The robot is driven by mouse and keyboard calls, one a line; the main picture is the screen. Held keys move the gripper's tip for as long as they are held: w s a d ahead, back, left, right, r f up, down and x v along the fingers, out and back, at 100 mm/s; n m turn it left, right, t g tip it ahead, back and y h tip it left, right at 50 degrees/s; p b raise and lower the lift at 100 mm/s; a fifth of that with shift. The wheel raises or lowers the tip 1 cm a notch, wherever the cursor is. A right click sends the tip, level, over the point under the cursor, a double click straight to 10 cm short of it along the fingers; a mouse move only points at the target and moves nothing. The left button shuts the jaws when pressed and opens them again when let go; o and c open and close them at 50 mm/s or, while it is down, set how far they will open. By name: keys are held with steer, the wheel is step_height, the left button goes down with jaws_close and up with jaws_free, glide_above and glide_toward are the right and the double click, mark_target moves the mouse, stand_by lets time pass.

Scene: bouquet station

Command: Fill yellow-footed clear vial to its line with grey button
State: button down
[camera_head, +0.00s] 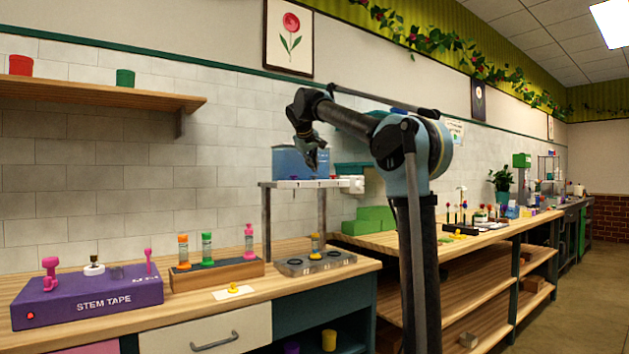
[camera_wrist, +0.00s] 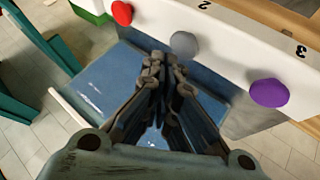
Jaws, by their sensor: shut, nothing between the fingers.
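My gripper (camera_head: 314,163) is shut and empty, just above the white dispenser bar (camera_head: 305,184) in the head view. In the wrist view, my closed fingertips (camera_wrist: 165,62) point at the grey button (camera_wrist: 184,45) on the white panel and are very close to it. I cannot tell whether they touch it. The button does not show clearly in the head view. A small vial with a yellow foot (camera_head: 315,244) stands upright on the grey tray (camera_head: 290,267) below the bar. Its line and fill level are too small to read.
A red button (camera_wrist: 122,13) and a purple button (camera_wrist: 269,93) flank the grey one. A wooden rack (camera_head: 218,276) holds orange, green and pink vials. A purple stem tape box (camera_head: 90,298) stands at left. A blue container (camera_head: 290,162) is behind the bar.

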steer(key=shift+f, duration=0.95)
stand_by(1.1)
steer(key=shift+r, duration=1)
steer(key=shift+r, duration=2.5)
stand_by(1.0)
steer(key=shift+r, duration=1.85)
steer(key=shift+f, duration=4.4)
